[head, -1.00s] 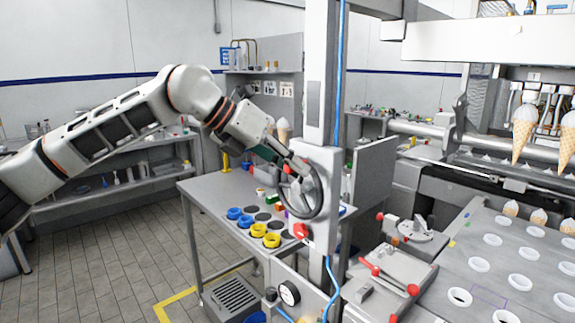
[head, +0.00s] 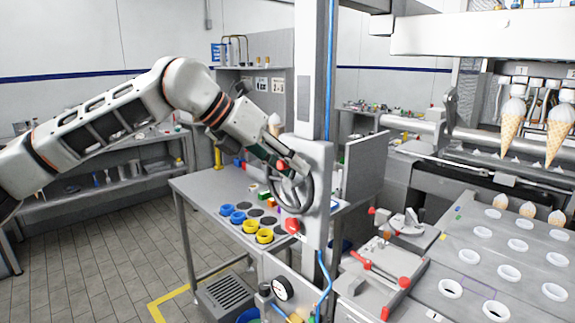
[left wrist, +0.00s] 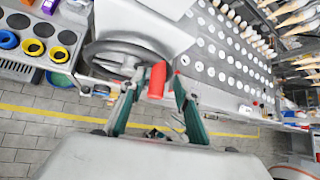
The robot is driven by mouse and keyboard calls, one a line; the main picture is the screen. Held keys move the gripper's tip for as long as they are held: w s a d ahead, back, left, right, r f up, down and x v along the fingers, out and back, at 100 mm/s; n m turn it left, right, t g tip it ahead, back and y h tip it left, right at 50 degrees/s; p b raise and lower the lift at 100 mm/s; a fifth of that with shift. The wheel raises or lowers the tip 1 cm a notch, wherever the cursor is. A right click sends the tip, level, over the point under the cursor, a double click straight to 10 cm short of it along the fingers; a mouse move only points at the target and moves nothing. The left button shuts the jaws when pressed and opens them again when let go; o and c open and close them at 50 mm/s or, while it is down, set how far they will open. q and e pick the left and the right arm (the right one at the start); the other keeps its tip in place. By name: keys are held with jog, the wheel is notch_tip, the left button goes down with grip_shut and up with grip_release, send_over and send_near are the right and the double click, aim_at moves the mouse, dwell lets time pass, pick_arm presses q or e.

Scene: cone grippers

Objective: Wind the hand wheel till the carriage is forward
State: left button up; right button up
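The grey hand wheel (head: 308,194) stands on the side of a white upright housing, with a red handle (head: 281,165) at its upper left. In the left wrist view, the wheel rim (left wrist: 85,58) and red handle (left wrist: 157,80) also show. My left gripper (head: 280,160) is at the handle. In the left wrist view its fingers (left wrist: 155,95) are apart, one on each side of the handle, with gaps showing; contact is not clear. White-topped cones (head: 512,128) hang under the machine's upper part at the right; I cannot tell which part is the carriage. My right gripper is not in view.
A grey table (head: 190,186) with blue and yellow rings (head: 250,226) stands behind the housing. A perforated plate (head: 480,270) with white-rimmed holes fills the lower right. A clamp with red knobs (head: 385,268) stands beside it. Tiled floor lies open at the left.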

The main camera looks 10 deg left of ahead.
pick_arm(q)
jog(key=shift+a, duration=0.2)
jog(key=v, duration=1.1)
jog(key=shift+s+a+r, duration=0.2)
jog(key=shift+s+r, duration=0.05)
jog(key=shift+r, duration=0.05)
